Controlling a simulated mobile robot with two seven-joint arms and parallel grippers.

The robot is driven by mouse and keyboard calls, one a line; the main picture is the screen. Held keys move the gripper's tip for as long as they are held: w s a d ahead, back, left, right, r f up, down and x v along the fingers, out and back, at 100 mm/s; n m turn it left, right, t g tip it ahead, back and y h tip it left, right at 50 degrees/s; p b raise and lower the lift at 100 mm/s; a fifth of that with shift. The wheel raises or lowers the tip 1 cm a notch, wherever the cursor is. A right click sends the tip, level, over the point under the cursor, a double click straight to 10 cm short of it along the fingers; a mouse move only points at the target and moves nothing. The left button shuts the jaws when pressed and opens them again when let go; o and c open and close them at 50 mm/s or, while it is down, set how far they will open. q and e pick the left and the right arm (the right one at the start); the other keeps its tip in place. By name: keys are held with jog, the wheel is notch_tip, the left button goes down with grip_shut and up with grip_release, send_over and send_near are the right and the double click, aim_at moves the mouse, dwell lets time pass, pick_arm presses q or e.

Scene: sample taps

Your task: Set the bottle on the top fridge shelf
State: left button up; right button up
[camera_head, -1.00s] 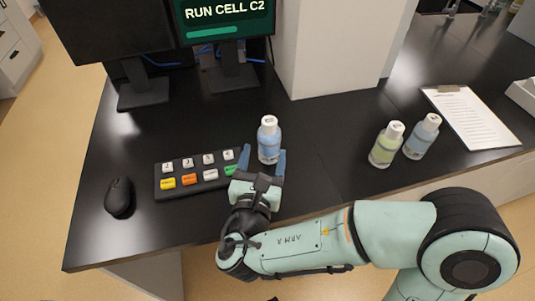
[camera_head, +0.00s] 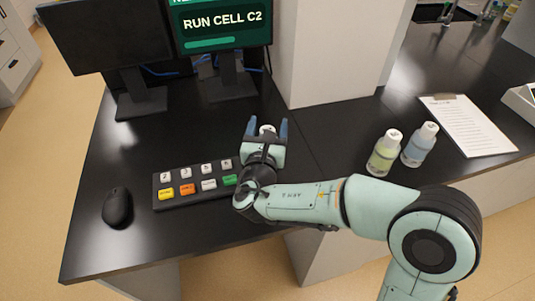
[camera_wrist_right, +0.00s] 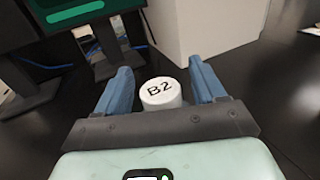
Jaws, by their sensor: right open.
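A small bottle with a white cap (camera_head: 266,129) stands on the black bench. In the head view the gripper hides most of its body. In the right wrist view the cap, marked B2 (camera_wrist_right: 160,92), shows between the two blue fingers. My right gripper (camera_head: 267,127) is open, with one finger on each side of the bottle. A gap shows between the cap and each finger in the wrist view; contact lower down is hidden. My left gripper is in neither view. No fridge or shelf shows.
A yellow-green bottle (camera_head: 383,155) and a blue bottle (camera_head: 419,146) stand to the right, beside a clipboard (camera_head: 467,125). A keypad (camera_head: 195,187) and mouse (camera_head: 117,207) are on the left. Monitors (camera_head: 108,40) and a white pillar (camera_head: 335,50) stand behind.

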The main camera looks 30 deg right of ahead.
jog(key=shift+w+d, duration=0.2)
jog(key=shift+w, duration=0.1)
grip_shut()
jog(key=shift+r, duration=0.15)
